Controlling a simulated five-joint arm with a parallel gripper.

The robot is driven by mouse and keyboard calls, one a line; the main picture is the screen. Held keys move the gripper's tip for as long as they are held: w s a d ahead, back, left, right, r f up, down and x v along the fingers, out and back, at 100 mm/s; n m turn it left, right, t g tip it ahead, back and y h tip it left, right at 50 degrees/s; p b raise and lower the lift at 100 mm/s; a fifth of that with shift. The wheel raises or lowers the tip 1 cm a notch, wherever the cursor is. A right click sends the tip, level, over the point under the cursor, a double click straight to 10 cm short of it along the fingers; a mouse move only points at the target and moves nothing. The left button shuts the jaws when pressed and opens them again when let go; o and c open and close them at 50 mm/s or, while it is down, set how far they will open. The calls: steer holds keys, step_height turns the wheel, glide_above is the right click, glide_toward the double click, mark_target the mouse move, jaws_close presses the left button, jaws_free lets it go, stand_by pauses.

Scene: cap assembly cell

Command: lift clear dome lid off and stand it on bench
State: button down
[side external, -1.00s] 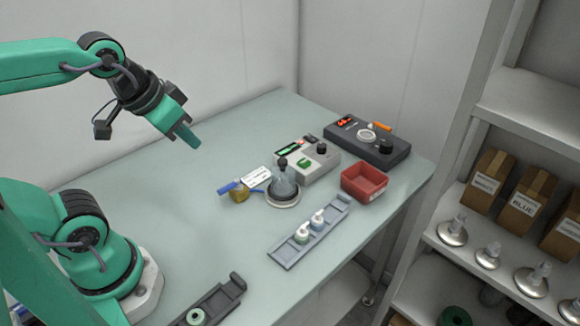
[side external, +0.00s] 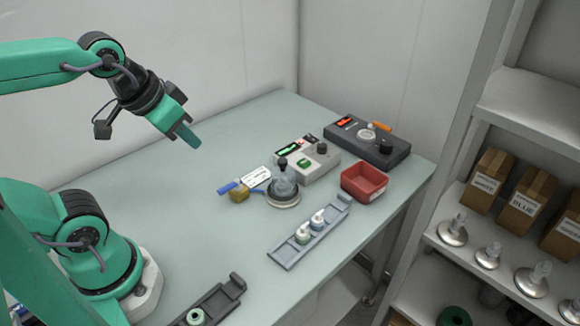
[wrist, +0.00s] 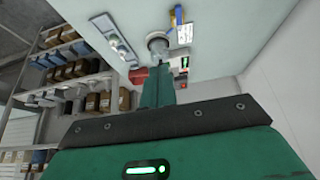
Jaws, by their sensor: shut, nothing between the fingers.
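The clear dome lid (side external: 284,185) with a dark knob on top stands on a round pale base (side external: 283,202) near the middle of the bench (side external: 190,185). The dome also shows in the wrist view (wrist: 158,46), just beyond the fingertips, partly hidden by them. My gripper (side external: 190,138) is up in the air to the left of the dome and above the bench. Its green fingers are together and hold nothing; they also show in the wrist view (wrist: 157,75).
A grey device with green display (side external: 308,160), a black device (side external: 368,140) and a red bin (side external: 364,182) stand behind and right of the dome. A grey tray with white-capped bottles (side external: 310,235) lies in front. A yellow-and-blue item (side external: 239,195) lies left.

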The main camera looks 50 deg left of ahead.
steer(key=c, duration=0.5)
jaws_free()
steer(key=shift+w, duration=0.15)
steer(key=n+g, duration=0.5)
glide_above(283, 159)
steer(key=f, duration=1)
steer(key=shift+s+f, duration=0.2)
steer(key=shift+s, duration=0.05)
steer(key=shift+w+f+g, duration=0.25)
steer(key=shift+f+g, duration=0.05)
steer(key=shift+f, duration=1.35)
steer(key=shift+f, duration=0.1)
